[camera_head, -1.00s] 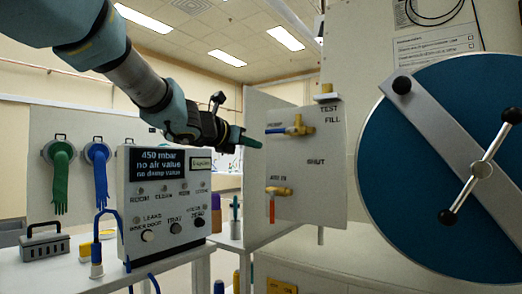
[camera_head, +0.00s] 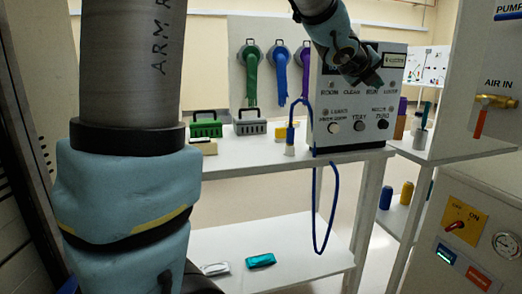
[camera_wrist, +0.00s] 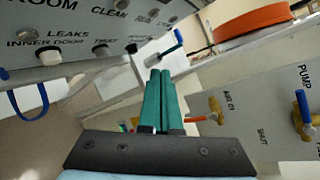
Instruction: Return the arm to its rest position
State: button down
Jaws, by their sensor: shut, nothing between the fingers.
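My gripper (camera_wrist: 160,98) shows in the wrist view with its two green fingers side by side, shut and holding nothing. In the head view, large grey and pale blue links of my arm fill the left side. Another part of my arm comes down from the top, and its dark end overlaps the display of the grey control box (camera_head: 358,112). The fingers are hard to make out there. The box's knobs and a blue tube also show at the upper left of the wrist view.
A white bench (camera_head: 240,160) carries a green caddy (camera_head: 206,128) and a grey caddy (camera_head: 250,126). Gloves hang behind. A blue cable (camera_head: 333,215) droops past the lower shelf (camera_head: 300,258), where a teal packet (camera_head: 261,261) lies. A valve panel (camera_head: 485,75) stands at right.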

jog(key=w+a+f+n+y, duration=0.1)
jog(key=a+f+n+y, duration=0.3)
jog(key=a+f+n, duration=0.5)
jog(key=w+a+f+n+y, duration=0.1)
jog(key=a+f+n+y, duration=0.2)
jog(key=a+f+n, duration=0.65)
jog(key=s+a+f+n+g+y, duration=0.2)
jog(key=s+a+f+n+g, duration=0.25)
jog(key=s+a+n, duration=0.4)
jog(key=s+a+f+n+g+y, duration=0.1)
jog(key=s+a+f+n+g, duration=0.3)
jog(key=s+a+n, duration=0.5)
notch_tip(320, 180, up, 12)
jog(key=m+p, duration=0.1)
jog(key=p, duration=1.2)
jog(key=shift+w+a+t, duration=0.2)
jog(key=shift+a+t, duration=0.05)
jog(key=shift+t, duration=0.2)
jog(key=shift+f, duration=0.1)
dwell(2.0)
